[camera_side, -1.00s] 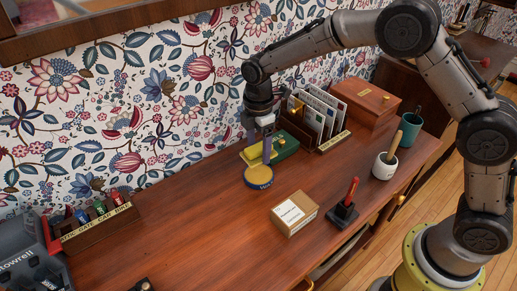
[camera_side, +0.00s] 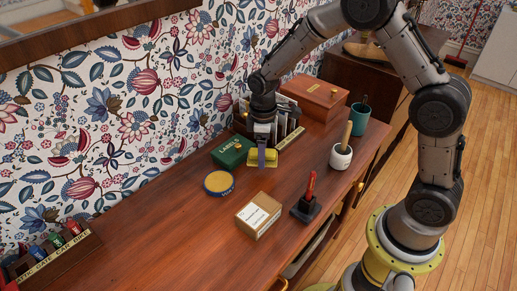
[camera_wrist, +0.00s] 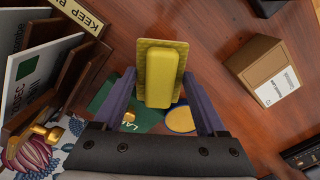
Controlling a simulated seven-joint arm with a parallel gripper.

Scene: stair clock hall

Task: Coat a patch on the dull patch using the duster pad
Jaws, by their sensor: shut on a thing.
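The yellow duster pad (camera_side: 254,159) has a raised yellow block handle and a wider textured base. My gripper (camera_side: 262,157) is shut on its handle, between two purple fingers; the wrist view shows the pad (camera_wrist: 165,75) ahead of the jaws. The pad is low over the desk, right of the green box; I cannot tell whether it touches the wood. A round tin (camera_side: 219,183) with yellow contents and a blue rim stands on the desk to its left, partly hidden by a finger in the wrist view (camera_wrist: 180,119). I cannot make out a dull patch.
The green box (camera_side: 230,152) and letter rack (camera_side: 285,117) stand close by. A cardboard box (camera_side: 259,216), a red-handled stamp (camera_side: 308,198), a white pot (camera_side: 341,157) and a wooden chest (camera_side: 315,98) stand on the desk (camera_side: 165,225). The front left is mostly clear.

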